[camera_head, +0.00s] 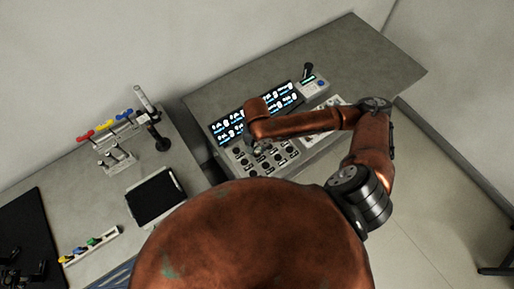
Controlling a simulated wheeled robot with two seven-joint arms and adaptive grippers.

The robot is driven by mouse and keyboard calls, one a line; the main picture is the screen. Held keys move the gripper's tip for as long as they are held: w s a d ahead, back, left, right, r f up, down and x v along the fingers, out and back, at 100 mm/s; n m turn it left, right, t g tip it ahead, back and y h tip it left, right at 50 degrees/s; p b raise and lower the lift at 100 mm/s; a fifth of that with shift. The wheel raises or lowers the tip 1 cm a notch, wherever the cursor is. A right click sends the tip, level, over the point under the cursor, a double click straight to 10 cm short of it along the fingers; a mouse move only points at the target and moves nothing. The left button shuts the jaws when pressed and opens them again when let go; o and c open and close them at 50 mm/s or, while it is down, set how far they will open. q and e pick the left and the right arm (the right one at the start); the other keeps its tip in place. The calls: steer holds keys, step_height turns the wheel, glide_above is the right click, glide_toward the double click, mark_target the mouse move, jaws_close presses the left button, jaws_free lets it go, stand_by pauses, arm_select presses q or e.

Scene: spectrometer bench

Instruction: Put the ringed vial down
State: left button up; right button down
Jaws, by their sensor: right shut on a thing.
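My right gripper (262,150) points down over the lower part of the console (312,137), near its round dark knobs. It is small in view and partly covered by my wrist. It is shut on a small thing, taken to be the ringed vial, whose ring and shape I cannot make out. Whether that thing touches the surface below cannot be told. My left gripper is not clearly in view.
A white rack (105,240) with coloured-capped pieces stands on the left bench (75,175). Behind are a stand (150,115), red, yellow and blue handled parts (105,125) and a black-topped plate (155,198). The grey table (360,60) is clear at upper right.

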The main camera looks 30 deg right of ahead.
mark_target(257, 148)
steer(key=c, duration=1.7)
jaws_free()
step_height(257, 148, up, 12)
steer(key=shift+r+p, duration=0.1)
steer(key=shift+p, duration=0.3)
steer(key=shift+a, duration=0.1)
